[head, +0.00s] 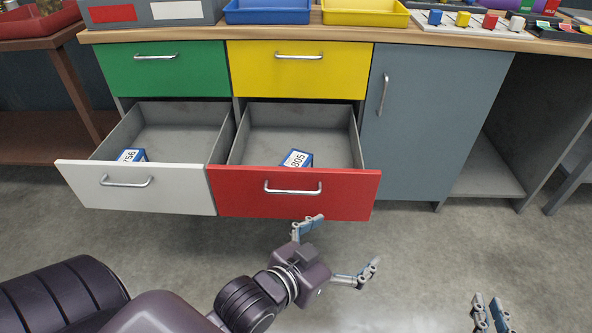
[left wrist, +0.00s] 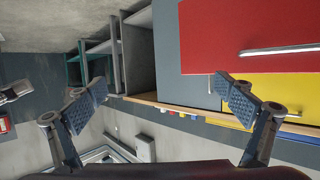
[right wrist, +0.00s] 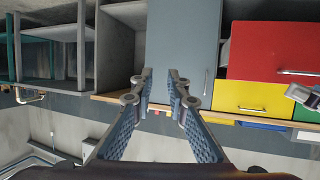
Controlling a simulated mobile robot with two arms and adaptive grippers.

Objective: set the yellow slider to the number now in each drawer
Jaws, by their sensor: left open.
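The slider panel (head: 478,32) is a white board on the desktop, with the yellow slider (head: 463,19) between blue and red ones. The white drawer (head: 138,189) is open, with a blue-white number block (head: 132,155) inside; its number seems to end in 56. The red drawer (head: 335,208) is open and holds a block (head: 297,158) reading 805. The green drawer (head: 175,77) and yellow drawer (head: 300,80) are shut. My left gripper (head: 339,246) is open and empty before the red drawer. My right gripper (head: 490,303) is empty, its fingers narrowly apart, low at right.
A shut grey cabinet door (head: 430,115) stands right of the drawers, then an open shelf bay (head: 487,160). Blue (head: 268,15) and yellow (head: 364,17) trays and a grey bin (head: 150,14) are on the desktop. The open drawers jut out; the floor in front is clear.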

